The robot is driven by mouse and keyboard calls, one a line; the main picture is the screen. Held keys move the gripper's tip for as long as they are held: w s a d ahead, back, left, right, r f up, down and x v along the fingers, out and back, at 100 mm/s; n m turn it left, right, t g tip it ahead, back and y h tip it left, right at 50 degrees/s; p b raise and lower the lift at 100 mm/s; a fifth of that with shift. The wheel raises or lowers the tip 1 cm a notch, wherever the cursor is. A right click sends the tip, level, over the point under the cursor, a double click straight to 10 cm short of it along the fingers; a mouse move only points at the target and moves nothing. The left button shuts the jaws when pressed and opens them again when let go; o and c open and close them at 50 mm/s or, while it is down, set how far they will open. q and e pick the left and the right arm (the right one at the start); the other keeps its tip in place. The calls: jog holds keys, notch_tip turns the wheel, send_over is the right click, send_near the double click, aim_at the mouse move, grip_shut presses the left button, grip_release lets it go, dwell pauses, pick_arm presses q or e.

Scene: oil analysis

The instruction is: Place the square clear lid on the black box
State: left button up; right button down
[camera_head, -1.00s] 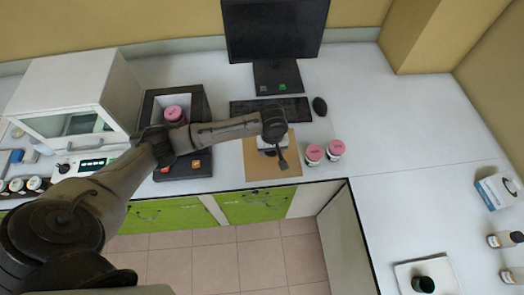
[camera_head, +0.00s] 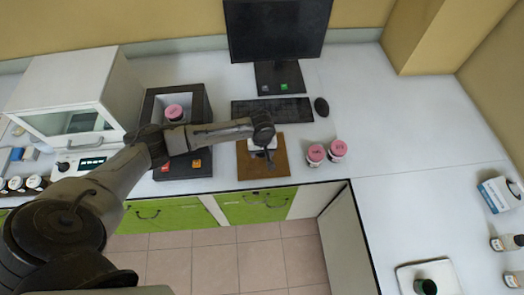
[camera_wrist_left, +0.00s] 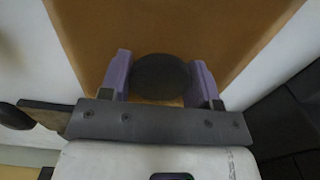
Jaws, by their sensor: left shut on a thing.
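The black box (camera_head: 206,113) stands left of centre on the bench in the head view. Its top is open, and a pink-capped jar (camera_head: 174,112) is inside. My left gripper (camera_head: 269,155) is over the brown board (camera_head: 247,173), right of the box. In the left wrist view its purple fingers are shut on a dark round knob (camera_wrist_left: 160,77), seemingly the handle of the clear lid. The lid's clear sheet is hard to make out against the board, so its height above it cannot be told. My right gripper is not in view.
Two pink-capped jars (camera_head: 316,153) stand just right of the board. A keyboard (camera_head: 272,110), a mouse (camera_head: 321,107) and a monitor (camera_head: 277,30) are behind it. A white cabinet (camera_head: 75,75) stands left of the box. My left forearm crosses over the box's front.

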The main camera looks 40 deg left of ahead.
pick_arm(q)
jog(key=o, duration=0.7)
jog(key=shift+f, duration=0.1)
jog(key=o, duration=0.5)
